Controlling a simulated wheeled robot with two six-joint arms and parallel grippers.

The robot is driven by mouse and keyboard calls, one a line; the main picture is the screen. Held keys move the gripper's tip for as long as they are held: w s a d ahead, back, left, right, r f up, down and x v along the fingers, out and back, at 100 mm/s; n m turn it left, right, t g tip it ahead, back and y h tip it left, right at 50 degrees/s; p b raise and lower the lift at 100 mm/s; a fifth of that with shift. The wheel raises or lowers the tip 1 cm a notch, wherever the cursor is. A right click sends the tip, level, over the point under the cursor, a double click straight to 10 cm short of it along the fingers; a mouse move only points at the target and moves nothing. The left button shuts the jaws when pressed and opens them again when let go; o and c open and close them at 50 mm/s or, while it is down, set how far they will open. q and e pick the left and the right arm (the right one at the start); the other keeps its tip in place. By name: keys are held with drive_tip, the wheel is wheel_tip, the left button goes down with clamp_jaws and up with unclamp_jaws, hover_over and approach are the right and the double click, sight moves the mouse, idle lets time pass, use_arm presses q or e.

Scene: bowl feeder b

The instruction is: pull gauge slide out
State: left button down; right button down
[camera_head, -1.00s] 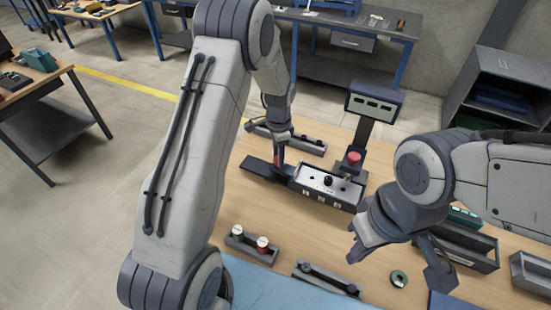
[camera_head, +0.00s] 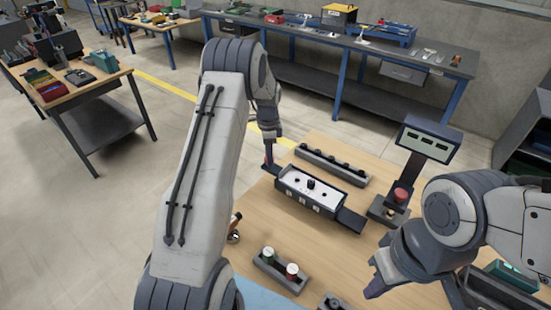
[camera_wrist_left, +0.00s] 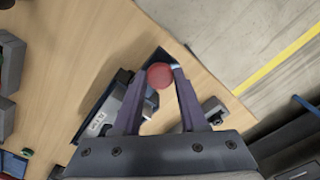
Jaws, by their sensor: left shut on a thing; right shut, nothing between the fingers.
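The gauge slide appears to be the white-topped dark box (camera_head: 325,188) with a black knob on top, on a dark plate (camera_head: 350,221) that shows beyond its right end. My left gripper (camera_head: 268,164) is at the box's left end. In the left wrist view my left gripper (camera_wrist_left: 160,78) is shut on a round red knob (camera_wrist_left: 159,75). The box (camera_wrist_left: 103,122) is partly hidden there by a finger. My right gripper (camera_head: 374,279) is low at the right, apart from the box; its fingers are only partly visible.
A long dark rack (camera_head: 332,165) lies behind the box. A display stand with a red button (camera_head: 400,195) stands to its right. A holder with a green-and-white and a red-and-white piece (camera_head: 280,270) is in front. Bare wood (camera_head: 330,245) lies between.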

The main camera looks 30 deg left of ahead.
use_arm(q)
drive_tip(key=shift+w+a+r, duration=0.1)
drive_tip(key=shift+a, duration=0.25)
drive_tip(key=shift+c, duration=2.3)
unclamp_jaws()
drive_tip(key=shift+a, duration=0.1)
drive_tip(key=shift+d, duration=0.2)
